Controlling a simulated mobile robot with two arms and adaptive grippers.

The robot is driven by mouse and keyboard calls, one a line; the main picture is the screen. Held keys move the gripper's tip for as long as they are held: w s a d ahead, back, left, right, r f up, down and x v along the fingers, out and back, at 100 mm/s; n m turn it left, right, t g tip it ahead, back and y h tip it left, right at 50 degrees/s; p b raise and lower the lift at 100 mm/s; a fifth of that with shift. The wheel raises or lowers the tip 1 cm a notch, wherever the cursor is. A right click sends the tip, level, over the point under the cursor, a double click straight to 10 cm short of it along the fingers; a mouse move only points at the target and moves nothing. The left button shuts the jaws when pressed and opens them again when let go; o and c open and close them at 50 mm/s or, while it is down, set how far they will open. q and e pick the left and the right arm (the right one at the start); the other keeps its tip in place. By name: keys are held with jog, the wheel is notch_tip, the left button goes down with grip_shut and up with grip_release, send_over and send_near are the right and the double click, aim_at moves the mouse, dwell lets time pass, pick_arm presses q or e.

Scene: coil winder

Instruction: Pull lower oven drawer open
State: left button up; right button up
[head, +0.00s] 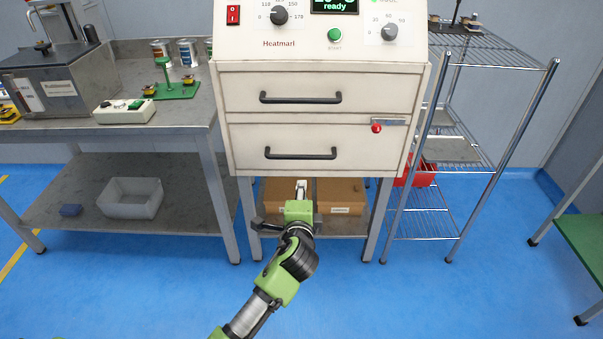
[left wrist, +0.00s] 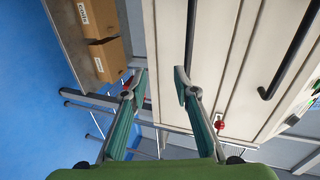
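The cream oven has two drawers. The lower drawer (head: 330,136) is closed, with a black bar handle (head: 300,154) across its front. My left gripper (head: 301,188) is below that handle in the head view, in front of the oven's lower edge. In the left wrist view its fingers (left wrist: 161,82) are open with nothing between them. The lower handle (left wrist: 190,35) shows there just past the tip of the right-hand finger; I cannot tell whether they touch. My right gripper is in neither view.
The upper drawer (head: 320,88) is closed, with its own black handle (head: 300,98). A red knob (head: 376,128) sits at the lower drawer's upper right. Cardboard boxes (head: 341,193) stand under the oven. A wire rack (head: 470,150) stands to the right, a workbench (head: 180,118) to the left.

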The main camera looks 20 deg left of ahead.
aim_at(302, 158)
pick_arm(q)
jog(key=shift+t+y, duration=0.3)
jog(key=shift+t, duration=0.1)
jog(key=shift+w+a+r+b, duration=0.3)
jog(key=shift+w+a+b, duration=0.4)
jog(key=shift+w, duration=1.55)
jog(key=shift+w+a+r+b, duration=0.3)
jog(key=shift+w+a+b, duration=0.35)
jog(key=shift+w, duration=1.6)
jog(key=shift+w+a+r+b, duration=0.3)
jog(key=shift+w+a+b, duration=0.4)
jog(key=shift+w, duration=1.55)
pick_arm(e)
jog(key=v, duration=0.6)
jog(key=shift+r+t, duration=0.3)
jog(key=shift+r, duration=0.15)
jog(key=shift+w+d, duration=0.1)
pick_arm(q)
grip_shut()
